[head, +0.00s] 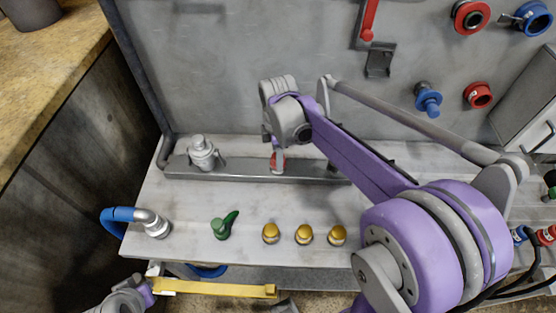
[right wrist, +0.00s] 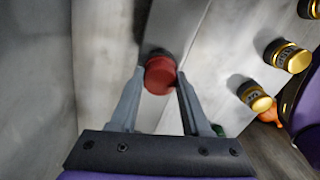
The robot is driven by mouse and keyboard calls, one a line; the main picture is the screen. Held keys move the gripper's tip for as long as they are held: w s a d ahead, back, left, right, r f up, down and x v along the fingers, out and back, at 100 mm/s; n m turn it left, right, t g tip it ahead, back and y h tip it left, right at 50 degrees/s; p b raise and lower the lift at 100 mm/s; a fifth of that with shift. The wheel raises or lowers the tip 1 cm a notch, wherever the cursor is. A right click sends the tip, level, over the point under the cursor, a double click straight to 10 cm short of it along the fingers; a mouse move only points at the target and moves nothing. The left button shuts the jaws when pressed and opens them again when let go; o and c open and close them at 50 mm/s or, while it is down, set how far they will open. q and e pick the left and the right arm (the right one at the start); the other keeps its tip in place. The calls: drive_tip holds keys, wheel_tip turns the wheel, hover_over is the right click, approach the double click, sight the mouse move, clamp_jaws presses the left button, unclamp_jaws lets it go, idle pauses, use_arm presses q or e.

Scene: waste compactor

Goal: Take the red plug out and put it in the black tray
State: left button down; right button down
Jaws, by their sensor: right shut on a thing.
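The red plug (right wrist: 160,76) sits between the two fingertips of my right gripper (right wrist: 161,72) in the right wrist view. In the head view a small bit of the red plug (head: 273,163) shows at the right gripper's tip (head: 277,162). The gripper is shut on it. The plug is over or in a long dark grey tray (head: 226,174) at the back of the bench; I cannot tell whether it touches the tray floor. My left gripper (head: 152,277) is low at the left, by the left end of a yellow bar; its fingers are unclear.
A grey fitting (head: 203,152) stands in the tray's left part. On the bench are a blue-handled hose end (head: 150,222), a green piece (head: 223,226) and brass-topped plugs (head: 304,235). Red (head: 480,95) and blue (head: 428,98) fittings are on the back wall. The yellow bar (head: 215,289) runs along the front.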

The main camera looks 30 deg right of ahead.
drive_tip(key=shift+c, duration=1.4)
unclamp_jaws()
drive_tip(key=shift+c, duration=0.4)
drive_tip(key=m, duration=0.4)
drive_tip(key=shift+m, duration=0.3)
drive_tip(key=m, duration=1)
drive_tip(key=shift+m, duration=0.3)
drive_tip(key=m, duration=0.5)
